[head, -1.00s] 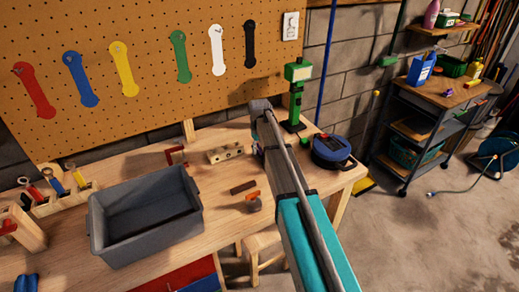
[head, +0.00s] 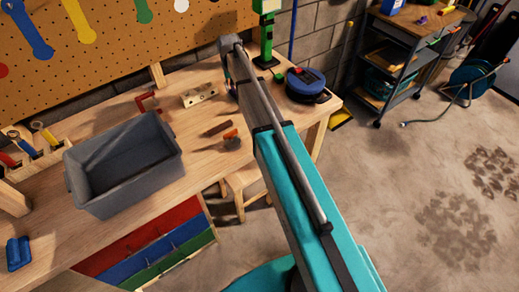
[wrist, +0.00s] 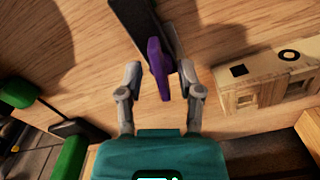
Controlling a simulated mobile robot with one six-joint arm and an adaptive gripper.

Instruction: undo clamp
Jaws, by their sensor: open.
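In the wrist view a purple handle-like piece (wrist: 159,68) lies against a dark flat bar (wrist: 146,22) above the wooden bench top; this looks like the clamp, though its far end is cut off. My gripper (wrist: 160,76) is open, with one finger on each side of the purple piece. There is a gap on both sides, and nothing is gripped. In the head view my arm hides the gripper and the purple piece. A red C-shaped piece (head: 147,102) stands at the back of the bench; I cannot tell whether it is a clamp.
A wooden block with holes (head: 199,95) sits near my gripper and shows at right in the wrist view (wrist: 268,82). A grey bin (head: 125,165), a dark bar (head: 217,128), an orange-and-grey tool (head: 231,138) and a blue round case (head: 307,84) stand on the bench. A green stand (head: 266,40) is behind.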

